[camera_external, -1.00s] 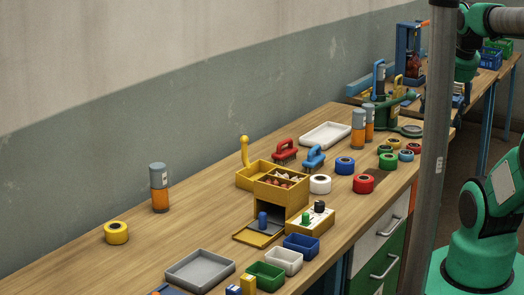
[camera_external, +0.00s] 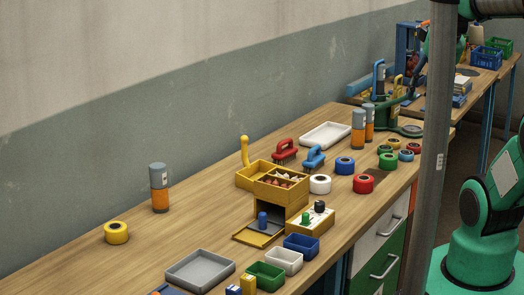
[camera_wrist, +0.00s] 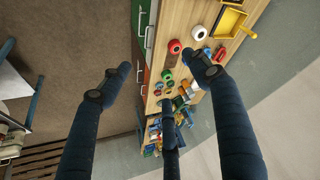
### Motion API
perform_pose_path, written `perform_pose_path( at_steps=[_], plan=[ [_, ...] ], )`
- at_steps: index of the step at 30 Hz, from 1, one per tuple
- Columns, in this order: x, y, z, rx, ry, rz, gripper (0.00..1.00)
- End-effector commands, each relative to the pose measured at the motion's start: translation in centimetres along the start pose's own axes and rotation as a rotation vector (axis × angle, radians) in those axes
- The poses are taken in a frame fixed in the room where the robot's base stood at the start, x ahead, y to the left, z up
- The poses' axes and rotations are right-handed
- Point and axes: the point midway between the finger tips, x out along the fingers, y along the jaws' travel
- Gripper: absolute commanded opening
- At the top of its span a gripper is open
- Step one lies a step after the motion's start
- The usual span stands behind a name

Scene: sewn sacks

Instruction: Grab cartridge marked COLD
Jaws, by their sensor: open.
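Several upright cartridges with grey tops and orange lower bodies stand on the long wooden bench in the external view. One cartridge (camera_external: 160,188) is alone at the left, and a front cartridge (camera_external: 358,130) and rear cartridge (camera_external: 369,122) stand close together near the far end. Their labels are too small to read, so I cannot tell which says COLD. My gripper (camera_wrist: 162,84) is open and empty in the wrist view, its dark fingers spread high above the bench's edge.
A yellow box (camera_external: 247,177), a white tray (camera_external: 326,135) and several tape rolls, including a red roll (camera_external: 363,183), crowd the bench. A grey tray (camera_external: 200,268) lies in front. A grey post (camera_external: 436,150) stands before my arm. The bench's left part is fairly clear.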

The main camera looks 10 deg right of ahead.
Motion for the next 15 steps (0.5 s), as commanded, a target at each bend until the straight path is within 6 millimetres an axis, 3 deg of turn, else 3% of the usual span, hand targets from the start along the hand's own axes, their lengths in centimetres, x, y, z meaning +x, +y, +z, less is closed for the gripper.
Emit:
perform_pose_path(
  at_steps=[8,15],
  plan=[
    [1.3,-4.3,-8.5,-0.088,-0.013,-0.046,0.62],
    [3.6,-9.4,-15.1,-0.165,-0.021,-0.085,0.62]
  ],
)
